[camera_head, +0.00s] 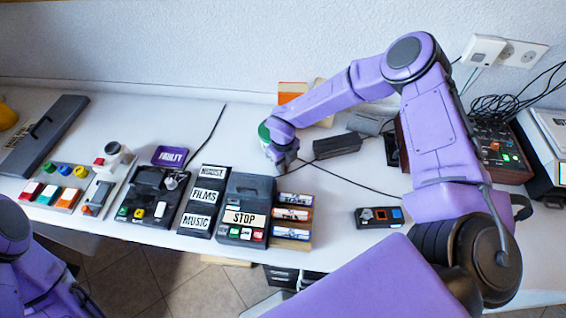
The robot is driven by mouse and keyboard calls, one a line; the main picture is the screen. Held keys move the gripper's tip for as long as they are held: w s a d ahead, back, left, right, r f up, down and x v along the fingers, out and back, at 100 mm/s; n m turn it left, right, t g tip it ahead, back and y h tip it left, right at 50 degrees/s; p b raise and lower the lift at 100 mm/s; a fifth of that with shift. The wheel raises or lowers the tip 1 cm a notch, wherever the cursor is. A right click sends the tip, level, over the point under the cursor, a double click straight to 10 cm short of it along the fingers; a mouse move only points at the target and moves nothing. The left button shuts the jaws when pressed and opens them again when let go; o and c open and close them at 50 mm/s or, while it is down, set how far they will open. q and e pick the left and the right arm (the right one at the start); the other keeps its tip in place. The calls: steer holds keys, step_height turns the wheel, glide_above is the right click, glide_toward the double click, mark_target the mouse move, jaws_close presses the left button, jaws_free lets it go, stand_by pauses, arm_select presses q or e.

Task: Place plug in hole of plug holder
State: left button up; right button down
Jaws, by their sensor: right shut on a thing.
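My right gripper (283,166) reaches down over the back middle of the white table. It is shut on what seems to be the plug, which its fingers mostly hide. A thin black cable (345,178) runs from beside the gripper to the right across the table. I cannot tell for certain which thing is the plug holder.
A black adapter block (337,146) lies just right of the gripper. A device with knobs (497,152) stands at the right.

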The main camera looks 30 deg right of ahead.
steer(key=c, duration=1.1)
jaws_free()
steer(key=shift+f, duration=0.1)
